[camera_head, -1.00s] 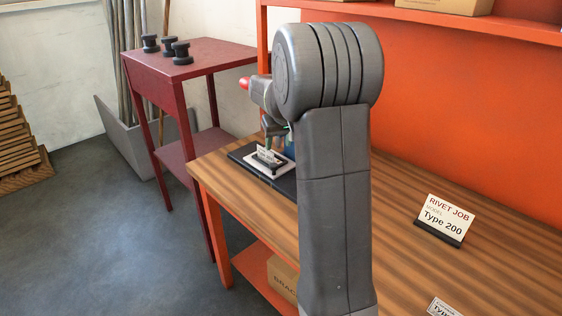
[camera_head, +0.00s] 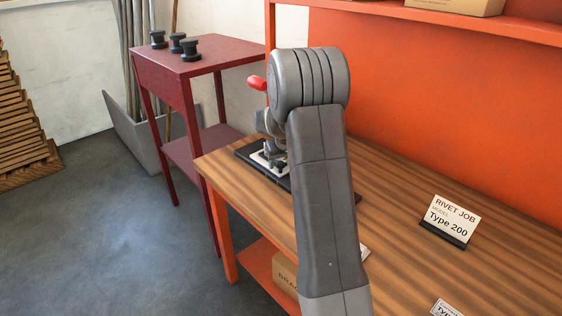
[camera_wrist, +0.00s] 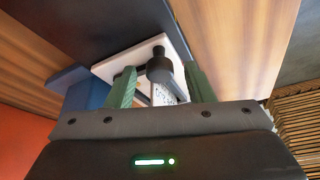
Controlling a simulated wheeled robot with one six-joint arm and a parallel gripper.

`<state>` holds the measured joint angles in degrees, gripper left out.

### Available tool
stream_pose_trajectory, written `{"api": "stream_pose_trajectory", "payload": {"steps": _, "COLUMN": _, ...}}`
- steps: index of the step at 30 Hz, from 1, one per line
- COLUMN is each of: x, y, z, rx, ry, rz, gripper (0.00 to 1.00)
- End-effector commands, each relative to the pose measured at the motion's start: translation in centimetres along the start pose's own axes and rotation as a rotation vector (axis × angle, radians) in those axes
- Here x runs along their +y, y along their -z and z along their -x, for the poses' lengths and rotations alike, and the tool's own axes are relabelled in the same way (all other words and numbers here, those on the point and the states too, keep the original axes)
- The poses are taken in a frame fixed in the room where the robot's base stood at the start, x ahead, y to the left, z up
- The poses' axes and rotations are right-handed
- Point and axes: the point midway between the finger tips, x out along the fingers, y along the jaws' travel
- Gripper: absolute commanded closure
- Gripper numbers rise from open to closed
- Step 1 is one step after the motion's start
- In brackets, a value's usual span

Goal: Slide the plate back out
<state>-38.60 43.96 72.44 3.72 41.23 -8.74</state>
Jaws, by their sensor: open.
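The white plate (camera_wrist: 115,64) lies on a dark flat base (camera_wrist: 100,25) in the wrist view, with an upright black knob (camera_wrist: 160,68) on it. A small printed card stands close to the knob, partly hidden. My gripper (camera_wrist: 160,72) is open, its green fingers apart on either side of the knob; I cannot tell whether they touch it. In the head view the plate (camera_head: 258,159) and dark base (camera_head: 244,150) show at the far left of the wooden bench, partly hidden by my arm.
A blue block (camera_wrist: 86,92) is beside the plate. A red handle (camera_head: 257,83) rises near my wrist. A "Type 200" sign (camera_head: 448,220) stands on the bench (camera_head: 400,250). A dark red table (camera_head: 205,58) with black knobs stands at left.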

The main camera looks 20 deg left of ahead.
Motion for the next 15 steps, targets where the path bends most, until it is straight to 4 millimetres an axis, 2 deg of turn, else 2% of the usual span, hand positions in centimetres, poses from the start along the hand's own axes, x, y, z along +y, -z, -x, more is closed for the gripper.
{"api": "stream_pose_trajectory", "payload": {"steps": 1, "x": 0.0, "y": -0.01, "z": 0.01, "rx": 0.0, "ry": 0.0, "rz": 0.0, "gripper": 0.54}}
{"api": "stream_pose_trajectory", "payload": {"steps": 8, "x": 0.01, "y": -0.02, "z": 0.02, "rx": -0.001, "ry": 0.0, "rz": 0.0, "gripper": 0.99}}
{"api": "stream_pose_trajectory", "payload": {"steps": 15, "x": 0.13, "y": -0.32, "z": 0.08, "rx": -0.001, "ry": 0.0, "rz": -0.001, "gripper": 1.0}}
